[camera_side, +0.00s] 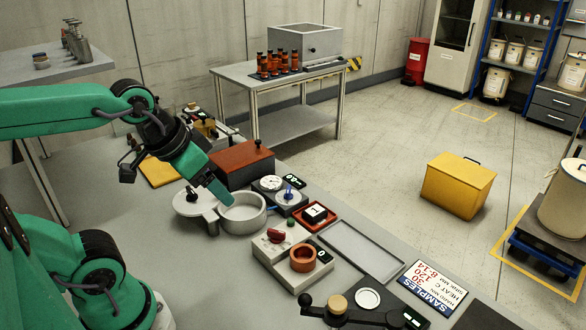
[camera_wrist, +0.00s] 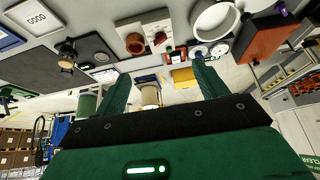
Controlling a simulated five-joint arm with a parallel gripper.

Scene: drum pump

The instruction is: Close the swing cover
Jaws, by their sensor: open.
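The swing cover (camera_side: 186,206) is a flat pale grey disc with a black knob on top. In the side view it lies swung out to the left of the round metal pot (camera_side: 243,214). The pot's mouth is uncovered, and its pale ring also shows at the top of the wrist view (camera_wrist: 216,20). My gripper (camera_side: 220,194) is above the left part of the pot, just right of the cover's knob, and appears clear of both. Its two fingers are spread with nothing between them in the wrist view (camera_wrist: 162,85). I cannot make out the cover in the wrist view.
A brown-red box (camera_side: 240,165) stands behind the pot. Dials (camera_side: 271,183) and a blue-handled valve (camera_side: 289,194) sit to its right. A block with an orange ring (camera_side: 303,258) stands in front. An empty grey tray (camera_side: 360,250) lies further right.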

